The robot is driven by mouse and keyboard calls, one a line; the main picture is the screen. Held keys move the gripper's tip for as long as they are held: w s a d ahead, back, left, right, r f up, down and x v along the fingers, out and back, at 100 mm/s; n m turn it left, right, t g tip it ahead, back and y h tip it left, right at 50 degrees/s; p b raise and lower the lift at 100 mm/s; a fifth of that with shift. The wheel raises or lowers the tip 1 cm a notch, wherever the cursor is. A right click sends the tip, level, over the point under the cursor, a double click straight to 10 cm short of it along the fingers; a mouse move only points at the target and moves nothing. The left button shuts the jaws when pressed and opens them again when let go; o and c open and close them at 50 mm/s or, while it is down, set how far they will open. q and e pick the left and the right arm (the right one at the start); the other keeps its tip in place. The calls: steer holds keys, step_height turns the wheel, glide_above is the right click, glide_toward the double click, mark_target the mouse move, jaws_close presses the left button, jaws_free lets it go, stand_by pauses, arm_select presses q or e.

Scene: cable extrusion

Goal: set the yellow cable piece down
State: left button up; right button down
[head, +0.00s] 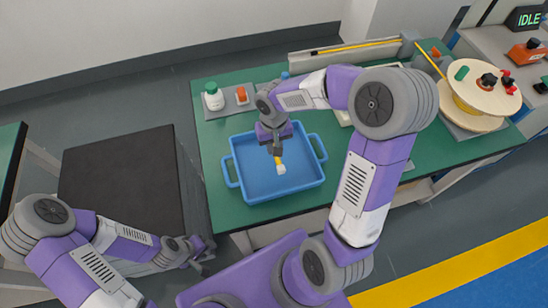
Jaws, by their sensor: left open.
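The yellow cable piece (279,160) is short, with a whitish end, and shows over the floor of the blue tray (250,186). Its upper end meets the fingertips of my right gripper (276,151), which points down over the tray. The fingers hide that end, so I cannot tell whether they grip it or whether the piece touches the tray floor. My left gripper (208,254) is open and empty, low at the left, beside the dark cabinet and away from the tray.
The tray stands on a green bench (228,211). A cable spool (484,90) stands at right, with a yellow cable (360,46) along the back. The dark cabinet (120,185) stands at left.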

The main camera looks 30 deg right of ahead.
step_height(320, 180, down, 6)
steer(key=shift+r+b, duration=0.2)
steer(key=shift+b, duration=0.75)
steer(key=shift+r, duration=0.1)
steer(key=shift+f, duration=0.2)
steer(key=c, duration=1.1)
jaws_free()
steer(key=shift+r, duration=0.25)
step_height(320, 180, up, 12)
steer(key=p, duration=0.4)
